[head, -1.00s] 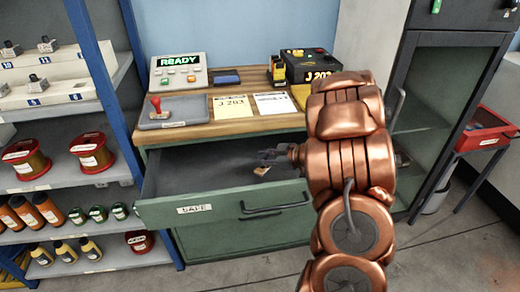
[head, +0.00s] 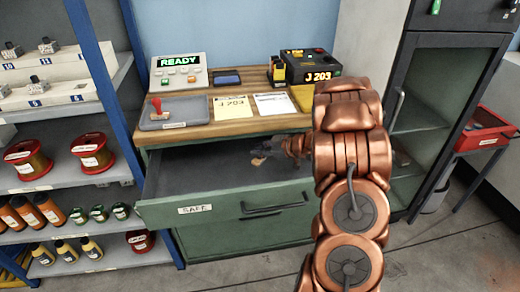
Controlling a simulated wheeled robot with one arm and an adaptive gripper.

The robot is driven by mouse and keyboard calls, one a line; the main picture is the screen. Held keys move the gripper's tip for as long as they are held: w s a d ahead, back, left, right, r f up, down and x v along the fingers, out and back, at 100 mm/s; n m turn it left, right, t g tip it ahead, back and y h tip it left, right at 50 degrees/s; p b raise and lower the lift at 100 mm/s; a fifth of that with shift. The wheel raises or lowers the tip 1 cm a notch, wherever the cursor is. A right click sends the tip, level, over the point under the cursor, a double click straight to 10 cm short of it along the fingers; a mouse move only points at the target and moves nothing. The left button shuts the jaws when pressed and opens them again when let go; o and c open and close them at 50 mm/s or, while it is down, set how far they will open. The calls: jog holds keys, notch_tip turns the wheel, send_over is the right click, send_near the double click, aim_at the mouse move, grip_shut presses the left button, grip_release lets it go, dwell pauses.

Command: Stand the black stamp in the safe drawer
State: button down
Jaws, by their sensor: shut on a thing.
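The green safe drawer (head: 160,212), labelled SAFE, is pulled open under the wooden bench top. My gripper (head: 266,153) is over the right half of its dark interior, pointing left, with the wrist partly behind my copper arm. It is shut on a small dark thing with a pale lower part (head: 258,161), which I take to be the black stamp. Its outline is hard to make out against the dark drawer, and I cannot tell whether it touches the drawer floor. A red-handled stamp (head: 156,106) stands on the grey tray (head: 184,112) on the bench.
The bench holds a READY panel (head: 179,75), a blue pad (head: 227,78), a J 203 card (head: 233,107), a white sheet (head: 272,104) and a black J 203 box (head: 310,66). Shelves (head: 105,171) stand left, a glass-door cabinet (head: 440,110) right. The drawer's left half is clear.

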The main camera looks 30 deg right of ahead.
jog(key=shift+f, duration=0.15)
jog(key=c, duration=0.9)
grip_release()
jog(key=shift+s+d+r, duration=0.1)
jog(key=shift+s+r, duration=0.05)
jog(key=shift+r, duration=0.1)
jog(key=v, duration=1.1)
jog(key=shift+s+d+r, duration=0.1)
jog(key=shift+s+r, duration=0.05)
jog(key=shift+s, duration=0.15)
